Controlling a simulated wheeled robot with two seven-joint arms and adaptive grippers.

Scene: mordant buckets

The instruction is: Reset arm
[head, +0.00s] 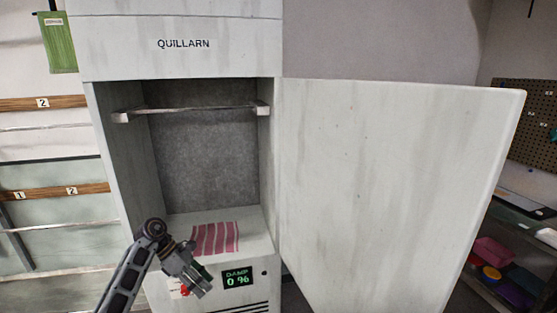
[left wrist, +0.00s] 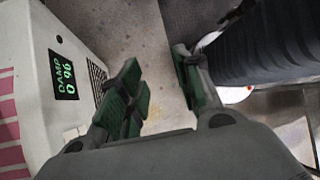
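My left gripper (head: 204,285) is in front of the lower part of a white cabinet marked QUILLARN (head: 183,60), beside its green display (head: 238,279). In the left wrist view the two green-padded fingers of the gripper (left wrist: 160,78) stand apart with only floor between them, so it is open and empty. A pink-and-white striped cloth (head: 215,238) lies flat on the cabinet's inner floor, behind and above the gripper. The cloth also shows at the left edge of the left wrist view (left wrist: 9,125). My right gripper is in neither view.
The cabinet door (head: 390,190) stands wide open to the right. A bare rail (head: 190,112) crosses the cabinet's inside. Numbered wooden strips (head: 55,193) are on the left, with a green cloth (head: 59,42) hanging above. Shelves with coloured containers (head: 494,252) stand at the far right.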

